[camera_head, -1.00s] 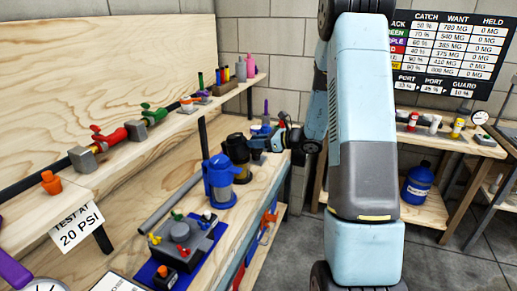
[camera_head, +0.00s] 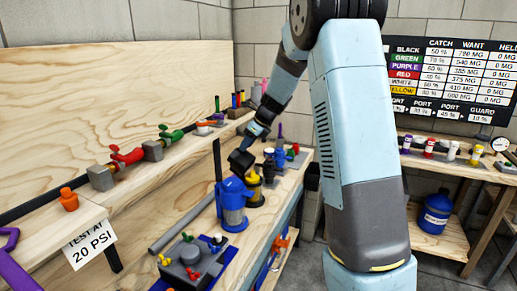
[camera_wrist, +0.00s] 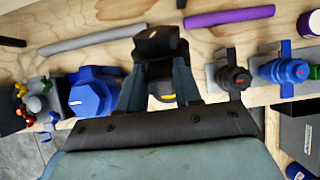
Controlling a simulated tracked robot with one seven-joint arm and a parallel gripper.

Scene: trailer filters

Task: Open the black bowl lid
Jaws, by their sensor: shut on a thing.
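The black bowl lid (camera_head: 241,161) is in my gripper (camera_head: 249,145), raised above the bench and tilted. It also shows between the two fingers in the wrist view (camera_wrist: 160,42). Below it, the black bowl (camera_head: 255,199) stands on the bench, with something yellow (camera_head: 252,178) showing at its open top. The lid is apart from the bowl. In the wrist view my fingers and the lid hide most of the bowl, and a bit of yellow (camera_wrist: 166,97) shows between the fingers.
A blue bowl with a blue lid (camera_head: 232,190) stands just in front of the black bowl. A grey block with small coloured knobs (camera_head: 192,260) lies nearer. Blue and black valve pieces (camera_head: 269,165) stand behind. A shelf with red and green valves (camera_head: 130,155) runs along the left.

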